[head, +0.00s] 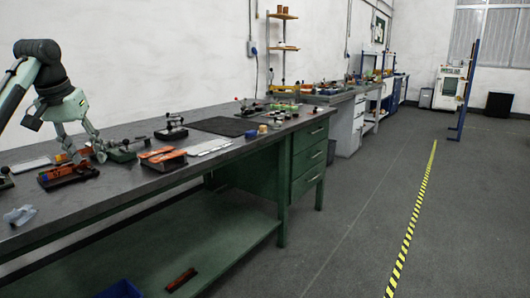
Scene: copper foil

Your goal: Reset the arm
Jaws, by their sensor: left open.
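My left arm comes in from the left, and my left gripper (82,157) points down above the dark workbench (110,195). Its fingers are spread and I see nothing held between them. The fingertips are close to an orange-and-black item (68,175) and a green tool (122,155) on the bench top. I cannot tell whether they touch anything. My right gripper is not in view.
An orange tray (163,158), a small black clamp-like device (172,128) and a black mat (222,126) lie farther along the bench. A clear plastic piece (20,215) is near the front edge. Grey floor (370,200) with a yellow-black stripe (415,215) is open on the right.

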